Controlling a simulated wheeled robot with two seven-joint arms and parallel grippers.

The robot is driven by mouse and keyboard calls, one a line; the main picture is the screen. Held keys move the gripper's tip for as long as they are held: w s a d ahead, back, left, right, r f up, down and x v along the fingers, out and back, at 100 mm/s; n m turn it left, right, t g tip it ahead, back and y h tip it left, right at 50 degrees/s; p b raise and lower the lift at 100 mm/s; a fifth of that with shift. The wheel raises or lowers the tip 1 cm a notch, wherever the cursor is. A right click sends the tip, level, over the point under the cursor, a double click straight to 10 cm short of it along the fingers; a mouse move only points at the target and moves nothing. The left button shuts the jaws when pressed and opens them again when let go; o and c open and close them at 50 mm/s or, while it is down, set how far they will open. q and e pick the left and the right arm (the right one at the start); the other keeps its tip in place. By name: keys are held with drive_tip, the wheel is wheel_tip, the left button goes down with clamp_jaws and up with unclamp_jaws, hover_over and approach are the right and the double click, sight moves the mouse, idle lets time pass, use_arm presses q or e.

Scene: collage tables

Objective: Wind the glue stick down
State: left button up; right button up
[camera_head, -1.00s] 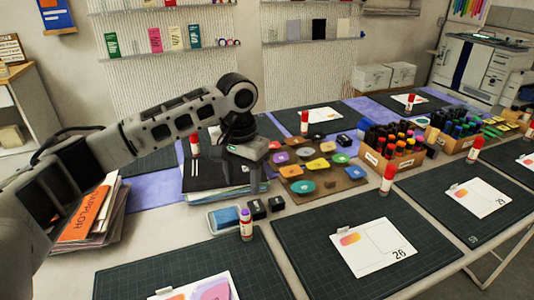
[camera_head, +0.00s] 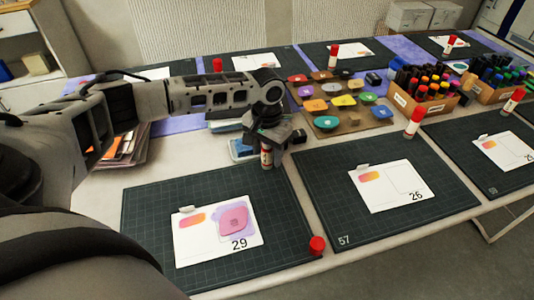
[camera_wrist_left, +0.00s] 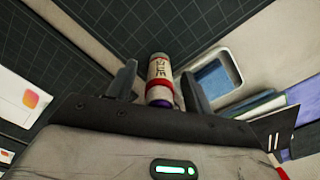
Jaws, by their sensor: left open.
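A white glue stick (camera_head: 267,157) marked GLUE stands upright on the table behind the mat of card 29. My left gripper (camera_head: 268,140) is directly above and around its upper part, and hides its top in the head view. In the left wrist view the glue stick (camera_wrist_left: 160,78) lies between the two open fingers, with a visible gap on each side. Its purple glue end (camera_wrist_left: 161,103) is towards the palm, below a red band. A loose red cap (camera_head: 317,245) sits at the mat's front right corner. My right gripper is not in view.
Card 29 (camera_head: 195,244) with a pink square lies on the front mat (camera_head: 150,205). A blue ink pad (camera_head: 240,150) is close behind the glue stick. Coloured pieces lie on a brown board (camera_head: 355,117). A pen box (camera_head: 420,106) and other glue sticks stand to the right.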

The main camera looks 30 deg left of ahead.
use_arm(q)
drive_tip(key=shift+f, duration=0.55)
drive_tip(key=c, duration=1.1)
drive_tip(key=shift+o, duration=0.8)
